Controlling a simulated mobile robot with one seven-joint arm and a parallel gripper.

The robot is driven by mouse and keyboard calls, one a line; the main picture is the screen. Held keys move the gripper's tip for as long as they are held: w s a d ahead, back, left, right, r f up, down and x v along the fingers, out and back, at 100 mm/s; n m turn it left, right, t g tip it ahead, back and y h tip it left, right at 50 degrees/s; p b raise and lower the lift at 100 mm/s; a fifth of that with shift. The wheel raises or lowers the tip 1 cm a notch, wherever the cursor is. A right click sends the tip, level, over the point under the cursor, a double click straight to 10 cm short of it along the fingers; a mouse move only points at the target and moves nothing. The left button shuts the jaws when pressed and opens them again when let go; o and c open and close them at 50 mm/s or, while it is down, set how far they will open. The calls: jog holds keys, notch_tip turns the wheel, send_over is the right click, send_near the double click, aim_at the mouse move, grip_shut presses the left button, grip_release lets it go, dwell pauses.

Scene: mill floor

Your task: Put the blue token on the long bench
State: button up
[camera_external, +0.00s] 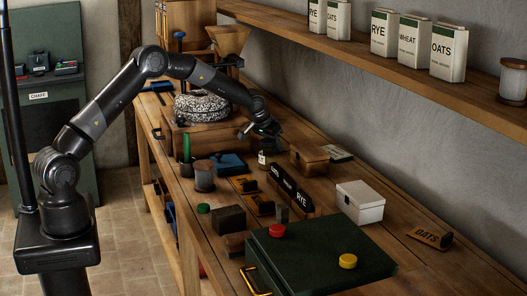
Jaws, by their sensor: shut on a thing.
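My gripper (268,129) is above the long bench (400,240), in front of the millstone (200,107) and to its right. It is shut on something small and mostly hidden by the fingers. The held thing seems to be the blue token, as no loose blue token shows elsewhere, but its colour is hard to make out. A green token (204,208) lies near the bench's front edge.
Below my gripper are a small bottle (262,158), a wooden box (309,158) and a blue box (230,164). A dark RYE-marked block (291,189) and a white box (360,201) stand nearer. Bare wood shows right of the white box. A shelf (400,65) overhangs behind.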

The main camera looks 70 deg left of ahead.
jog(key=shift+f, duration=0.25)
jog(key=o, duration=0.9)
jog(key=shift+o, duration=0.2)
jog(key=shift+r, duration=0.1)
jog(key=v, duration=1.2)
jog(key=shift+r, duration=0.2)
